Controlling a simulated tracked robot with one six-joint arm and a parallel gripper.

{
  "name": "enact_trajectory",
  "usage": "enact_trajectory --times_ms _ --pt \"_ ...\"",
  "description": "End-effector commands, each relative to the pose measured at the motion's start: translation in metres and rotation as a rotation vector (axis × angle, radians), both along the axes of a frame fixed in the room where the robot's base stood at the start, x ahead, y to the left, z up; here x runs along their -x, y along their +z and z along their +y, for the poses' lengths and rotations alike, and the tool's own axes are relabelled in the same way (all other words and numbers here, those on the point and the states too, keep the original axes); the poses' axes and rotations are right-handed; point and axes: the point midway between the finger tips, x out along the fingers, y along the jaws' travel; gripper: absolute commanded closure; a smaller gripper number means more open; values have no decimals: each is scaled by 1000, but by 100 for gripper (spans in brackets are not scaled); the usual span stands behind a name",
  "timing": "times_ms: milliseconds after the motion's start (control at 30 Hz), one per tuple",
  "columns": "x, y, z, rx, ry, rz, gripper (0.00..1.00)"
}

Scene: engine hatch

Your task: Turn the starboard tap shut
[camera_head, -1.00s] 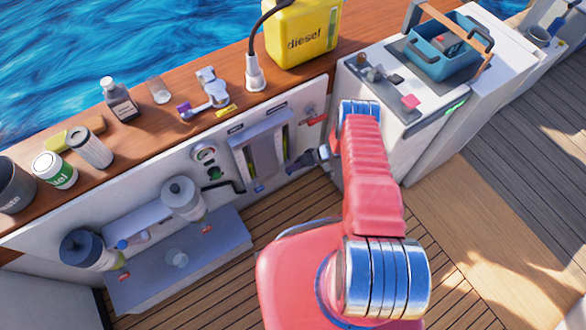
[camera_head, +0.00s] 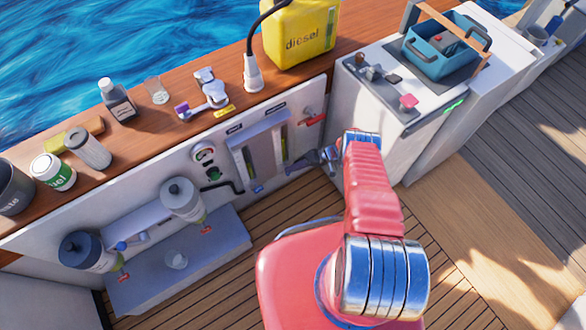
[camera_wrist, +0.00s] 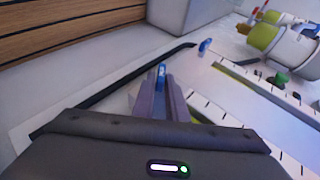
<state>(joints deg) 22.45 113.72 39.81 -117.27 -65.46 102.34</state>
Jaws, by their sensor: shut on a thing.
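Two upright sight gauges stand side by side on the white hatch wall, and each has a blue tap at its foot. My gripper (camera_wrist: 156,90) is shut on the small blue handle of the right-hand tap (camera_wrist: 161,74), whose tip shows between the fingertips. In the head view my gripper (camera_head: 297,164) reaches in from the right to the foot of the right gauge (camera_head: 284,142). The left-hand tap (camera_head: 254,188) is free; it also shows in the wrist view (camera_wrist: 204,46). The gauge labels are too small to read, and the fingers hide most of the held tap.
A red-handled lever (camera_head: 313,119) sits on the wall just above my gripper. A black hose (camera_head: 222,187) runs left of the gauges. Two filter canisters (camera_head: 181,198) stand further left. The white cabinet (camera_head: 405,120) stands close to the right of my arm.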

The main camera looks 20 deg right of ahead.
Motion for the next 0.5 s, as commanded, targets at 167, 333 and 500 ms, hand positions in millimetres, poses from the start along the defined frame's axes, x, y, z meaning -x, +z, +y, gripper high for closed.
enact_trajectory --times_ms 167,333,500 --pt "-4 0 -5 6 -10 -4 100" --pt "-4 0 -5 5 -9 -4 100" --pt "-4 0 -5 4 -9 -4 83"
